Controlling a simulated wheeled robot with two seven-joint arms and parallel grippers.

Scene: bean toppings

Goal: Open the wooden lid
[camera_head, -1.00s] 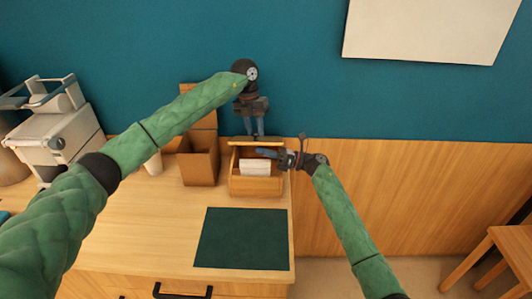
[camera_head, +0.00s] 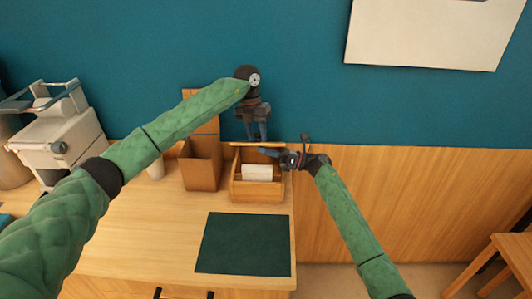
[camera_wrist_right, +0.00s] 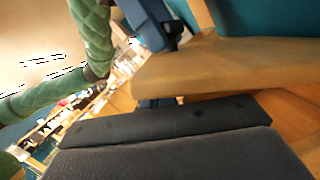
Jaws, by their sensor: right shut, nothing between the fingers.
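The wooden box (camera_head: 257,193) stands at the back right of the desk, with a white block (camera_head: 257,172) inside. Its front is open, and the wooden lid (camera_head: 243,144) shows as a thin edge along the top back. In the right wrist view the lid (camera_wrist_right: 220,68) is a pale board close above my gripper. My left gripper (camera_head: 258,136) points down at the lid's back edge; whether its fingers hold anything is unclear. My right gripper (camera_head: 264,151) is shut and empty, reaching in from the right just under the lid's edge; its dark finger shows in its wrist view (camera_wrist_right: 165,128).
A grey machine (camera_head: 58,145) is at the far left. A dark green mat (camera_head: 243,243) lies in front. The wall is close behind.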

